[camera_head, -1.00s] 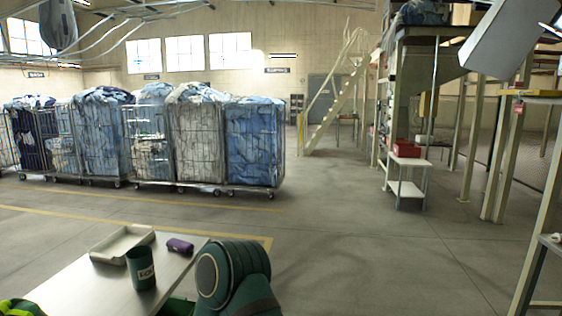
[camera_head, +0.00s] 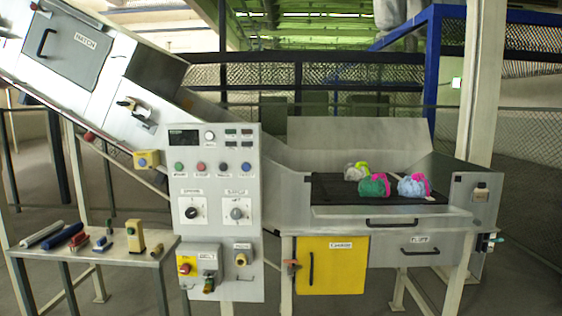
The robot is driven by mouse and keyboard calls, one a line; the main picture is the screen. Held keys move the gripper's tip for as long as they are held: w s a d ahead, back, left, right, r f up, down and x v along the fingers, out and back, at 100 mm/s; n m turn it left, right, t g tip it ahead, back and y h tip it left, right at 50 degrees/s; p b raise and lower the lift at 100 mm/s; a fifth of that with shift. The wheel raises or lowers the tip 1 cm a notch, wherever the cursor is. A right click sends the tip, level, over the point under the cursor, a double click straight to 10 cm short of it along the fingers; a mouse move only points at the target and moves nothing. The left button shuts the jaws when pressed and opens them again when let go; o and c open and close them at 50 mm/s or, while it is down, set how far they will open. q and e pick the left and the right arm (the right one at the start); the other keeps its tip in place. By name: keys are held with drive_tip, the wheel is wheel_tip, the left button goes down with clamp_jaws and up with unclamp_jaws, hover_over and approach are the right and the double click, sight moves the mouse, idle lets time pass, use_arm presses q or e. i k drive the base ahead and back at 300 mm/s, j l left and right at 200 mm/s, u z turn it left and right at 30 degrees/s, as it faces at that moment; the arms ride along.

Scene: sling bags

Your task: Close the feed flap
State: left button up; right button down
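A grey machine with an inclined chute fills the view. Its feed tray (camera_head: 330,190) is open at the top and holds several bundles in green, pink, light blue and grey (camera_head: 374,186). A flat metal ledge with a dark handle (camera_head: 391,222) runs along the tray's front edge. A tall grey panel (camera_head: 345,140) stands upright behind the tray. I cannot tell which of these is the feed flap. A grey front panel with its own handle (camera_head: 421,251) sits below and bears a small unreadable label. Neither of my grippers is in view.
A control panel (camera_head: 216,210) with buttons and knobs stands left of the tray. A side table (camera_head: 90,255) at left holds tools and rolls. A hatch (camera_head: 73,44) is on the chute. A post (camera_head: 480,80) rises at right.

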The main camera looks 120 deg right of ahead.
sight(416, 212)
drive_tip(key=z, duration=4.65)
